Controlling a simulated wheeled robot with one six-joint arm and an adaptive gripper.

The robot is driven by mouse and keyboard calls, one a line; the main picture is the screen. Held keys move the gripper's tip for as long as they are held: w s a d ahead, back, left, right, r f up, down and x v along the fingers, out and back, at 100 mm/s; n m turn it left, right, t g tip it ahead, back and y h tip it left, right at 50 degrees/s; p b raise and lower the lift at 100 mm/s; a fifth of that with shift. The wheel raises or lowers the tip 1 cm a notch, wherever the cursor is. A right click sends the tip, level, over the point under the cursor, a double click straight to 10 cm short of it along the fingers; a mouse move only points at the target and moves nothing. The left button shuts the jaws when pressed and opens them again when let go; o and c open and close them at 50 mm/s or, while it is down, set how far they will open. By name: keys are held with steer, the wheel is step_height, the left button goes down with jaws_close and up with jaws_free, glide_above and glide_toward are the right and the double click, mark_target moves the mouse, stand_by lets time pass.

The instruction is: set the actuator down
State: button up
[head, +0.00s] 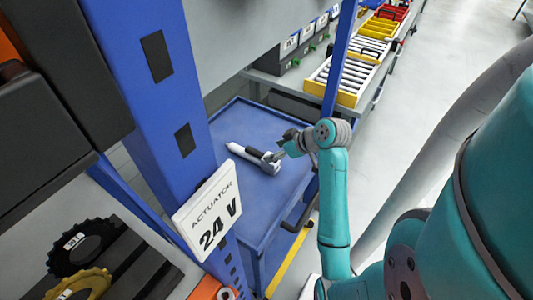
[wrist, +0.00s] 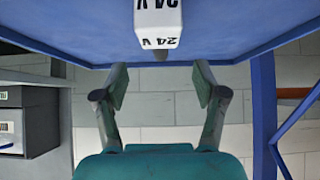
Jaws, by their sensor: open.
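My gripper (head: 279,155) is at the actuator's thick right end in the head view. In the wrist view my gripper (wrist: 160,78) is open, its two fingers spread wide with nothing between them. The head view does not show clearly whether a finger touches the actuator.
A blue post (head: 165,75) with a sign reading ACTUATOR 24 V (head: 208,213) stands left of the tray. A roller conveyor (head: 340,78) runs behind. The tray around the actuator is clear.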

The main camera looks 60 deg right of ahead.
steer(key=v, duration=0.3)
steer(key=shift+s+r, duration=0.2)
stand_by(0.5)
